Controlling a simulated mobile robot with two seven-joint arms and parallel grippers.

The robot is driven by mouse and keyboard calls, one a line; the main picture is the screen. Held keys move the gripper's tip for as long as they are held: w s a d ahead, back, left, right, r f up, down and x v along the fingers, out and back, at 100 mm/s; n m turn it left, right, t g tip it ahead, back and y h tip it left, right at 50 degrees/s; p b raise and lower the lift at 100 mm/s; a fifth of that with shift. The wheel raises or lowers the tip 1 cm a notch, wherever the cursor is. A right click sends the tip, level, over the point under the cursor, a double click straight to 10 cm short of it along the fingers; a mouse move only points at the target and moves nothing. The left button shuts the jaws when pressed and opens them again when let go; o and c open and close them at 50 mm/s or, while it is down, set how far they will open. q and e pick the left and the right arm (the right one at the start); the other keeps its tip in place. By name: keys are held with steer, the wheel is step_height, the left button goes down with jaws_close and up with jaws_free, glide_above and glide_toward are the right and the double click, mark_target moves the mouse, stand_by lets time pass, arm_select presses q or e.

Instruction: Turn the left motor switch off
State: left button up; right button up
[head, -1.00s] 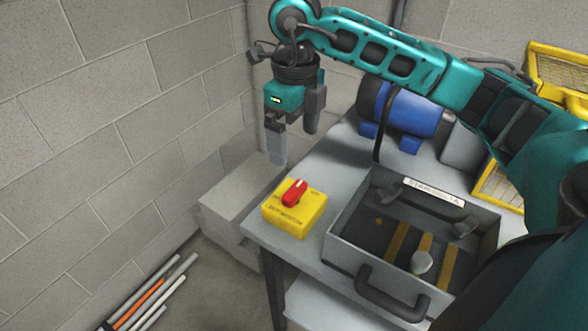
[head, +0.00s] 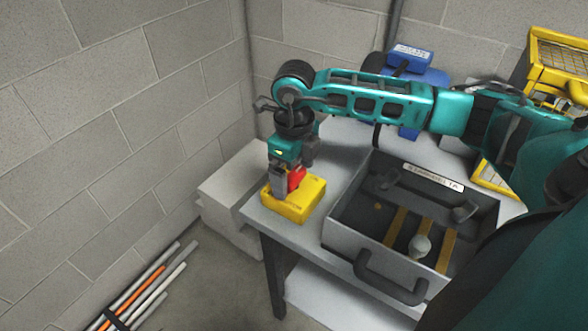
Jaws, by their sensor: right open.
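The left motor switch is a yellow box (head: 302,205) with a red rotary knob (head: 296,178), at the front left corner of the grey table. My right gripper (head: 287,184) points down over the box, with its fingers at the red knob. It is open; one grey finger shows in front of the knob and hides part of it. I cannot tell whether the fingers touch the knob, and the knob's exact angle is partly hidden. My left gripper does not show.
A grey open tray (head: 345,232) with handles, a label and a pale knob (head: 420,246) stands right of the switch. A blue motor (head: 412,78) is behind my arm, with yellow guards (head: 556,65) at the right. Pale blocks (head: 222,200) and rods (head: 150,290) are at left.

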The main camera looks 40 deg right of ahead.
steer(key=shift+c, duration=0.4)
steer(key=shift+c, duration=0.8)
steer(key=c, duration=0.8)
